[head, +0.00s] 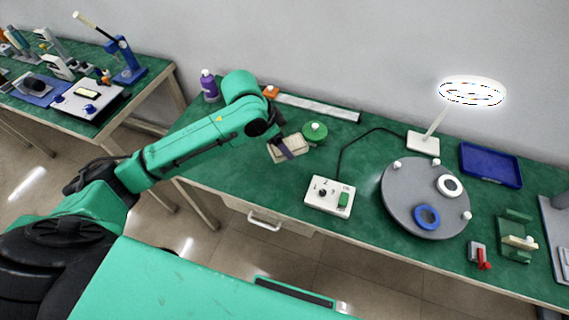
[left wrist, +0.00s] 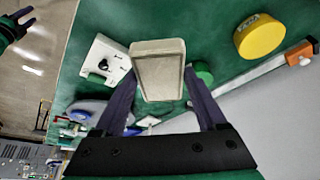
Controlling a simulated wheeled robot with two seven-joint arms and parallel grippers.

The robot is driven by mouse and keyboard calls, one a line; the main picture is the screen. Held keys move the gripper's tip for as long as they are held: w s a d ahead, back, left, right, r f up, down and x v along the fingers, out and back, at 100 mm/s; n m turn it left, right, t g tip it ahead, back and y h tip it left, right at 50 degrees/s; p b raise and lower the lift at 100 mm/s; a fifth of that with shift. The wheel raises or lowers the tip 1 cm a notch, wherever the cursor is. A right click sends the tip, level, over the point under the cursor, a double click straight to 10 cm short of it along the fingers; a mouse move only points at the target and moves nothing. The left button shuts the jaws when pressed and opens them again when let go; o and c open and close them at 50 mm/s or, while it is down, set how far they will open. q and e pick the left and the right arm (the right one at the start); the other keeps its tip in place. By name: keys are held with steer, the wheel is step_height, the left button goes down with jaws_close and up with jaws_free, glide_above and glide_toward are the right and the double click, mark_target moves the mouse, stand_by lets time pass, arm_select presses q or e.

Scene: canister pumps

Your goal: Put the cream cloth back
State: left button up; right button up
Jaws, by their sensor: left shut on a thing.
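The cream cloth (head: 287,149) is a folded, block-like pad. My left gripper (head: 288,147) is shut on it above the back left part of the green table. In the left wrist view the cloth (left wrist: 158,70) sits between the two dark fingers of my left gripper (left wrist: 155,90), its broad face toward the camera. The cloth hides part of the table behind it. My right gripper (left wrist: 22,22) shows small at the upper left of the left wrist view, its fingers apart and empty. It is out of the head view.
Nearby are a green round piece with a white knob (head: 315,132), a white control box (head: 329,195), a purple bottle (head: 209,86) and a yellow round tin (left wrist: 259,36). A grey turntable (head: 407,210), lamp base (head: 423,143) and blue tray (head: 490,165) stand to the right.

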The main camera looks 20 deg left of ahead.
mark_target(270, 152)
arm_select(q)
steer(key=f, duration=1.1)
steer(key=shift+w+f+p, duration=0.2)
steer(key=shift+f+p, duration=0.05)
steer(key=shift+p, duration=0.05)
steer(key=shift+f, duration=0.15)
arm_select(e)
steer(key=shift+w+d+r, duration=0.3)
steer(key=shift+w+r, duration=0.1)
steer(key=shift+w, duration=0.25)
arm_select(q)
steer(key=o, duration=1.1)
steer(key=shift+f, duration=0.1)
steer(key=shift+o, duration=0.2)
arm_select(e)
steer(key=shift+s, duration=0.1)
arm_select(q)
steer(key=v, duration=1.2)
steer(key=shift+w+d, duration=0.1)
arm_select(e)
steer(key=shift+a+f, duration=0.15)
